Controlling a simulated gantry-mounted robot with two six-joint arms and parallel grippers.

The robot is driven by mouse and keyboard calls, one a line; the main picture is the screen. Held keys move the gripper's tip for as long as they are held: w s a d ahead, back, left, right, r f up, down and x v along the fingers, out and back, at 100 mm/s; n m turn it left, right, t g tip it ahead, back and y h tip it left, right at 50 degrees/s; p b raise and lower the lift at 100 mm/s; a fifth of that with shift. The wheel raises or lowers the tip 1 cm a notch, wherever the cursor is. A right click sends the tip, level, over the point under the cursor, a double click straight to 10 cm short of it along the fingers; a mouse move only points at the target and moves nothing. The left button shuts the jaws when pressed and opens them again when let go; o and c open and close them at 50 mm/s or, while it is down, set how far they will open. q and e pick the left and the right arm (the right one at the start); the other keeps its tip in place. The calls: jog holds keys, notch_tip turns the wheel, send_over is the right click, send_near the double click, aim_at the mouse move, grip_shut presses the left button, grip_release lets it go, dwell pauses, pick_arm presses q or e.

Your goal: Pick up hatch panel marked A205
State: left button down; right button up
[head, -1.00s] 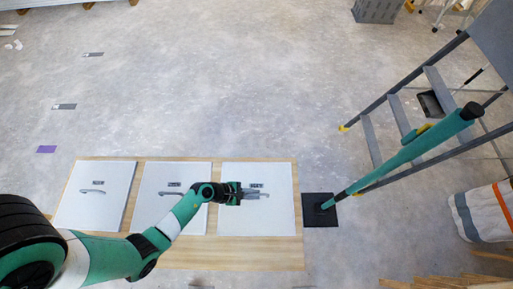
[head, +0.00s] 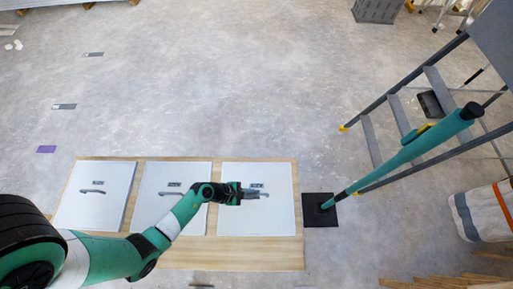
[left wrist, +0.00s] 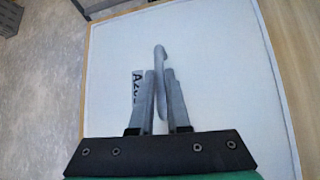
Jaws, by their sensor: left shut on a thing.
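Three white hatch panels lie in a row on a wooden board. In the left wrist view that panel (left wrist: 228,80) carries a label (left wrist: 137,85) reading "A20", the rest hidden behind a finger. My left gripper (head: 240,193) is at that panel's handle. In the left wrist view my left gripper (left wrist: 161,95) has its fingers on either side of the handle (left wrist: 160,62), shut on it. I see no gap between panel and board. My right gripper is not in view.
The middle panel (head: 172,212) and left panel (head: 95,208) lie beside it on the wooden board (head: 235,254). A green pole (head: 405,150) on a black square base (head: 320,222) stands close to the right. A stepladder (head: 392,108) is behind it. The floor beyond is mostly clear.

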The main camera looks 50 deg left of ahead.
aim_at(254, 194)
pick_arm(q)
jog(key=shift+r, duration=0.2)
dwell(0.3)
jog(key=shift+r+p, duration=0.45)
jog(key=shift+r, duration=0.15)
notch_tip(254, 194, up, 2)
jog(key=shift+p, duration=0.55)
jog(key=s+a+r+p, duration=0.1)
jog(key=s+r+p, duration=0.1)
jog(key=s+r, duration=0.2)
jog(key=s+a+r+p, duration=0.1)
jog(key=s+r+p, duration=0.1)
jog(key=s+r, duration=0.3)
jog(key=s, duration=0.4)
jog(key=shift+s+a+r, duration=0.2)
jog(key=shift+s+r, duration=0.1)
jog(key=shift+s, duration=0.1)
